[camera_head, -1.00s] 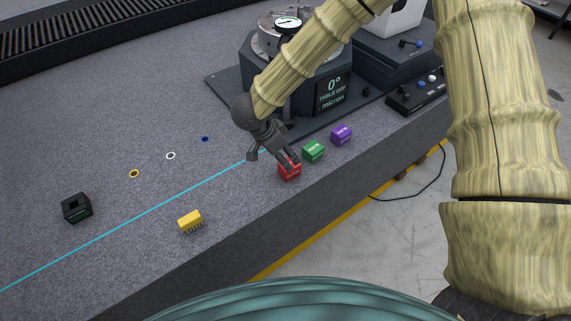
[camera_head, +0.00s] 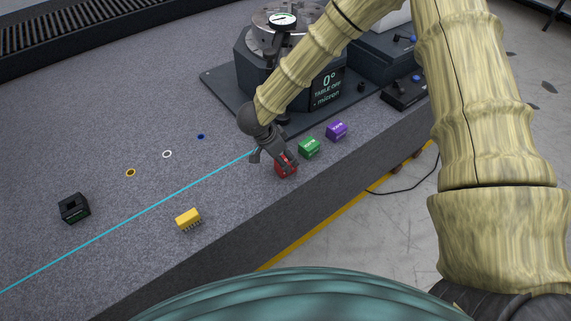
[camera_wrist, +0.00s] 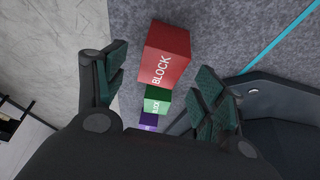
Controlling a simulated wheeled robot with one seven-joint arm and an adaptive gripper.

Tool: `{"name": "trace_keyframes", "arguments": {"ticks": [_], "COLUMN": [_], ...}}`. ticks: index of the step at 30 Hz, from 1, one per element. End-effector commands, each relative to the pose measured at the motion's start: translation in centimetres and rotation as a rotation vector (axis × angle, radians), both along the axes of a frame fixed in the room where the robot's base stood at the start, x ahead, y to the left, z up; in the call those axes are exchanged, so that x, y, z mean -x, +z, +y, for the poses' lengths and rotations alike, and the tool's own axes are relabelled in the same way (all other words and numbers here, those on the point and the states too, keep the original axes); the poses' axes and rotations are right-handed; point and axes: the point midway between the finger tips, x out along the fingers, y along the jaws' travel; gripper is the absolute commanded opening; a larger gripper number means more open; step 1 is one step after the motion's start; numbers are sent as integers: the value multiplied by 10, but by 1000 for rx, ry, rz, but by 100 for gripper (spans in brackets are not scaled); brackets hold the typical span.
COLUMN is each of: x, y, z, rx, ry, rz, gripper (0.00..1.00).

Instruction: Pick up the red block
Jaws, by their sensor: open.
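The red block (camera_head: 286,168) sits on the granite bed near its front edge, partly hidden by my gripper (camera_head: 277,161) in the head view. In the wrist view the red block (camera_wrist: 166,56) shows its lettered face and lies ahead, roughly between the line of the two fingers. My gripper (camera_wrist: 162,92) is open, with one finger on each side of the view and nothing held between them. I cannot tell whether a finger touches the block.
A green block (camera_head: 309,147) and a purple block (camera_head: 336,130) stand in a row to the right of the red one. The rotary table unit (camera_head: 318,92) is behind them. A yellow block (camera_head: 188,218) and a black block (camera_head: 74,208) lie left. The bed's front edge is close.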

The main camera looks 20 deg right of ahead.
Motion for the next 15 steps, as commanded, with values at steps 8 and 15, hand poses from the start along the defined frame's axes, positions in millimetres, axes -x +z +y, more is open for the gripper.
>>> {"name": "trace_keyframes", "arguments": {"ticks": [8,15], "x": [-3,-4], "y": [-28,-29], "z": [-11,-11], "rx": [0,0], "ry": [0,0], "rz": [1,0], "gripper": [70,70]}}
